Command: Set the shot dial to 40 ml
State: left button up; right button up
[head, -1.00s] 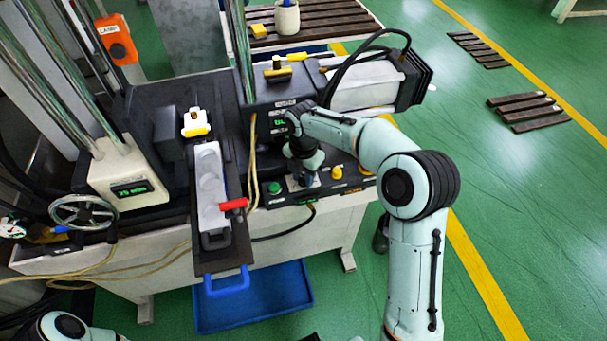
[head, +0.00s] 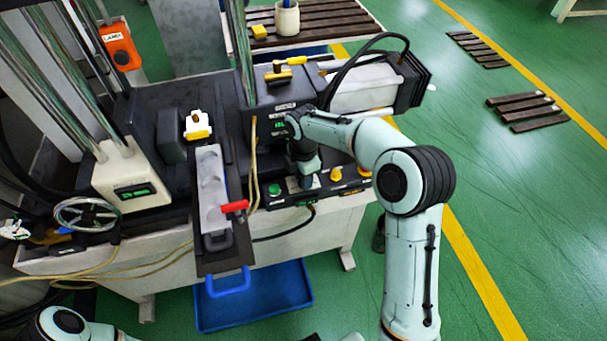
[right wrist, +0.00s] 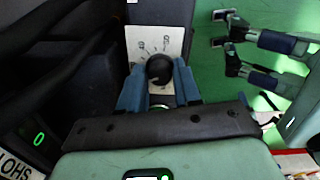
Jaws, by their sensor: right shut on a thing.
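The shot dial is a black round knob (right wrist: 159,70) on a white scale plate (right wrist: 143,38), seen in the right wrist view. My right gripper (right wrist: 160,88) is shut on the knob, with one blue finger on each side. The scale marks are too small to read, so I cannot tell the dial's setting. In the head view my right gripper (head: 306,182) points down at the front control panel and hides the dial. A green digit display (right wrist: 39,138) shows at the lower left of the wrist view. My left gripper is out of view.
On the panel, a green button (head: 274,189) is left of my gripper and a yellow knob (head: 336,174) is right of it. A red handle (head: 235,206) sits on the mould at the left. A blue tray (head: 285,290) lies below.

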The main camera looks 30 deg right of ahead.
jog(key=m, duration=0.3)
jog(key=shift+m, duration=0.3)
jog(key=m, duration=0.3)
jog(key=shift+m+p, duration=0.3)
jog(key=shift+p, duration=0.1)
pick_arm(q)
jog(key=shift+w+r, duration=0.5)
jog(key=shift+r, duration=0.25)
pick_arm(e)
jog(key=m, duration=0.6)
jog(key=shift+m, duration=0.3)
jog(key=o, duration=1.1)
jog(key=shift+c, duration=0.2)
